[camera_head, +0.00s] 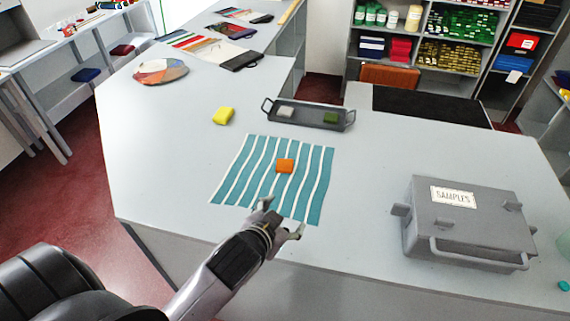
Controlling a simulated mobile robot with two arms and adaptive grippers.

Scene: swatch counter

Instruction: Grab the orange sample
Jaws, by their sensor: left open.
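The orange sample (285,166) is a small block lying on a teal and white striped cloth (232,185) on the counter. My left gripper (282,217) is over the near edge of the cloth, on the near side of the orange sample and apart from it. Its fingers are spread and nothing shows between them. My right gripper does not show.
A yellow block (223,116) lies behind the cloth. A dark tray (308,125) holds a pale block (286,111) and a green block (330,118). A grey box labelled SAMPLES (455,226) stands at the right. The counter (165,165) left of the cloth is clear.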

